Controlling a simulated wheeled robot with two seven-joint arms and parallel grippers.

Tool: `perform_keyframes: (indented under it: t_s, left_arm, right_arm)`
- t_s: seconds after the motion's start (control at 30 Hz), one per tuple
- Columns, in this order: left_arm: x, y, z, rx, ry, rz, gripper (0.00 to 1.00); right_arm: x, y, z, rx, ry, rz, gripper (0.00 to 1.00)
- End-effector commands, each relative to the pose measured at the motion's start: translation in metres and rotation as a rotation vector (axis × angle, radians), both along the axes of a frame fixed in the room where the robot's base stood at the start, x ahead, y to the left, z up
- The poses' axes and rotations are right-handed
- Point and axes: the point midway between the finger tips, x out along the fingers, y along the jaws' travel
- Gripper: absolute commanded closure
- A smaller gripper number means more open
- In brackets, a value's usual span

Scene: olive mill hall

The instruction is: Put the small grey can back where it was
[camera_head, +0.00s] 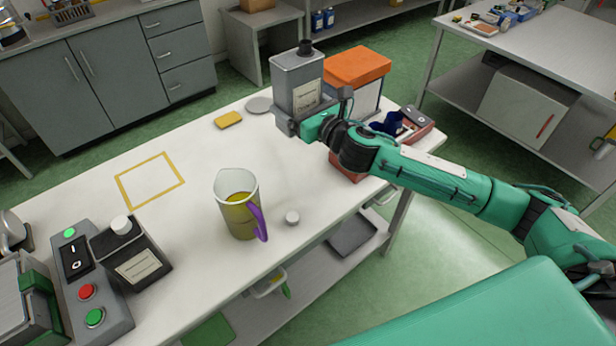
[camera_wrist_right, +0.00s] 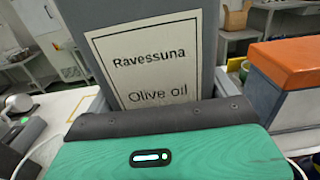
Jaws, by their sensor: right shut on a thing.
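The small grey can (camera_head: 298,80) has a dark cap and a pale label. In the right wrist view the label on the can (camera_wrist_right: 206,50) reads "Ravessuna Olive oil". My right gripper (camera_head: 290,124) is shut around its lower part, and the can is upright at the table's far right part. The gripper hides the can's bottom, so I cannot tell whether it touches the table. A yellow square outline (camera_head: 120,186) is marked on the white table (camera_head: 190,262) to the left, with nothing inside it. My left gripper is not in view.
A dark can with a white cap (camera_head: 131,250) and a button box (camera_head: 85,285) stand left. A yellow sponge (camera_head: 228,119) and orange-lidded box (camera_head: 358,66) are nearby.

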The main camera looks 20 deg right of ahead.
Motion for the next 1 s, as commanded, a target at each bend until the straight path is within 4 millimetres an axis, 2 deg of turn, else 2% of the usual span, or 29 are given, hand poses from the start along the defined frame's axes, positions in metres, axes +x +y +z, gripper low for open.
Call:
perform_keyframes:
  t_s: [0.17, 0.6, 0.7, 1.0]
  left_arm:
    - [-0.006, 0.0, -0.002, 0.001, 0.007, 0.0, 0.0]
    - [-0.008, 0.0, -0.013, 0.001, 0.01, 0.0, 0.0]
    - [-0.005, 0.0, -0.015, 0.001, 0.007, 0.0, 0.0]
    - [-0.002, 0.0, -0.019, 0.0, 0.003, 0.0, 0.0]
  right_arm:
    - [-0.001, 0.0, -0.025, 0.004, 0.006, 0.0, 0.52]
    - [-0.001, 0.001, -0.126, 0.006, 0.004, -0.001, 0.52]
    - [-0.001, 0.0, -0.145, 0.004, 0.004, -0.002, 0.52]
    - [-0.001, 0.0, -0.169, 0.002, 0.002, -0.001, 0.52]
